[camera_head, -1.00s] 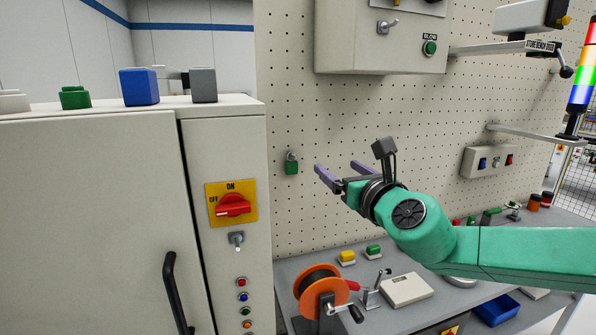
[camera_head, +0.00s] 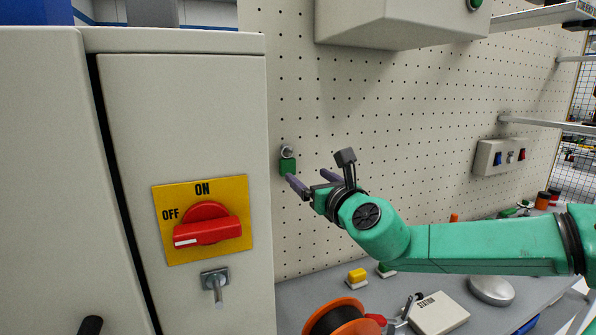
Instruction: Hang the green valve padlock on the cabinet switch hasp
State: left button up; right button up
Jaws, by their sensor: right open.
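The green padlock (camera_head: 287,167) hangs by its shackle on the pegboard, just right of the cabinet. My right gripper (camera_head: 312,181) is open, its purple fingers pointing left toward the padlock. One fingertip overlaps the padlock's lower edge in the picture; I cannot tell whether they touch. The cabinet switch has a red handle (camera_head: 207,231) on a yellow ON/OFF plate, turned toward OFF. Below it, the metal hasp (camera_head: 214,284) sticks out of the cabinet front with nothing hanging on it. My left gripper is not in view.
The cabinet (camera_head: 105,200) fills the left side. A grey box (camera_head: 400,25) overhangs the pegboard (camera_head: 420,115) above my right arm.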

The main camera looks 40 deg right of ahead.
aim_at(289, 161)
jog(key=p+x, duration=0.1)
jog(key=x, duration=0.2)
jog(key=p+x, duration=0.2)
jog(key=x, duration=0.2)
jog(key=p+x, duration=0.1)
jog(key=x, duration=0.2)
jog(key=shift+w+d+r+p, duration=0.15)
jog(key=shift+w+r+p, duration=0.15)
jog(key=shift+p, duration=0.1)
jog(key=shift+w+d+p, duration=0.2)
jog(key=shift+w+p, duration=0.15)
jog(key=shift+p, duration=0.2)
jog(key=shift+w+d+f, duration=0.15)
jog(key=shift+w+f, duration=0.2)
jog(key=shift+s, duration=0.1)
grip_shut()
jog(key=shift+s+r+p, duration=0.1)
jog(key=shift+r+p, duration=0.3)
jog(key=shift+r, duration=0.2)
jog(key=shift+s, duration=0.1)
